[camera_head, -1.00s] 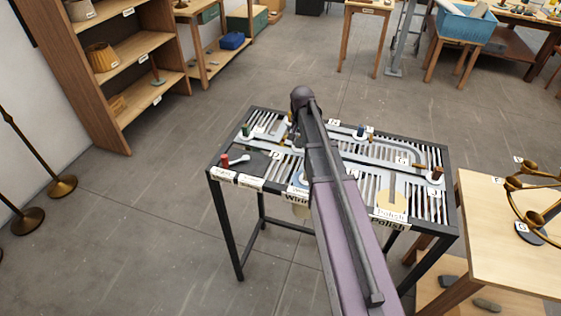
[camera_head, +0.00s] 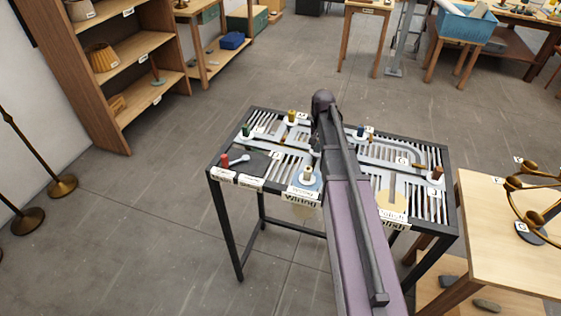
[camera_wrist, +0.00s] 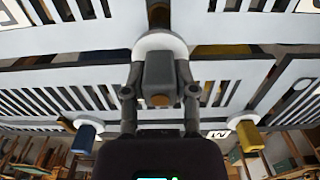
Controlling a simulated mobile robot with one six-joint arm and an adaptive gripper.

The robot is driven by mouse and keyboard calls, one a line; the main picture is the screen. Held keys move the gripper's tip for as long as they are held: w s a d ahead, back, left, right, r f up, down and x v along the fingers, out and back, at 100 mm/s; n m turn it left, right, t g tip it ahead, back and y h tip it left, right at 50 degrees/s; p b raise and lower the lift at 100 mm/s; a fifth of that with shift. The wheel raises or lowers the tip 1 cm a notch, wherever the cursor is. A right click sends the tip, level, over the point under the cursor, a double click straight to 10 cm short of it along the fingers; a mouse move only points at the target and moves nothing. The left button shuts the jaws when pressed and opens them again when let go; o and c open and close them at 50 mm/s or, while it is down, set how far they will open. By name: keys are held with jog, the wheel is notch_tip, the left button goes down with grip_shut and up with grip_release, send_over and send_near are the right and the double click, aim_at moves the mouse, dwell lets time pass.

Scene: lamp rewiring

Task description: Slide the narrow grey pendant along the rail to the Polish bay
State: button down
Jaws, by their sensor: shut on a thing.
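In the wrist view my gripper (camera_wrist: 160,95) is shut on the narrow grey pendant (camera_wrist: 159,72), a squared grey block with a brown round end, in front of a white disc on the slotted rail plate. In the head view my arm hides both the gripper and the pendant. The Polish bay (camera_head: 392,201) is a pale yellow patch at the table's front right. Its label is partly covered by my arm.
The slotted rail table (camera_head: 228,195) also carries a red knob (camera_head: 224,160), green knob (camera_head: 245,130), yellow knob (camera_head: 291,117), blue knob (camera_head: 361,131) and brown knob (camera_head: 437,174). A cream knob (camera_head: 308,174) stands at the Wiring bay. A wooden table (camera_head: 490,220) adjoins on the right.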

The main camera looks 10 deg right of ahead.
jog(key=s+d, duration=0.4)
jog(key=d, duration=0.2)
jog(key=shift+d, duration=0.4)
jog(key=shift+d, duration=0.1)
dwell(0.6)
jog(key=shift+s+d, duration=1.65)
jog(key=shift+d, duration=1.2)
jog(key=shift+s+d, duration=1.7)
jog(key=shift+d, duration=1.15)
jog(key=shift+s+d, duration=1.65)
jog(key=shift+d, duration=1.2)
jog(key=s+a, duration=0.7)
jog(key=s, duration=0.5)
jog(key=shift+c, duration=1.6)
grip_release()
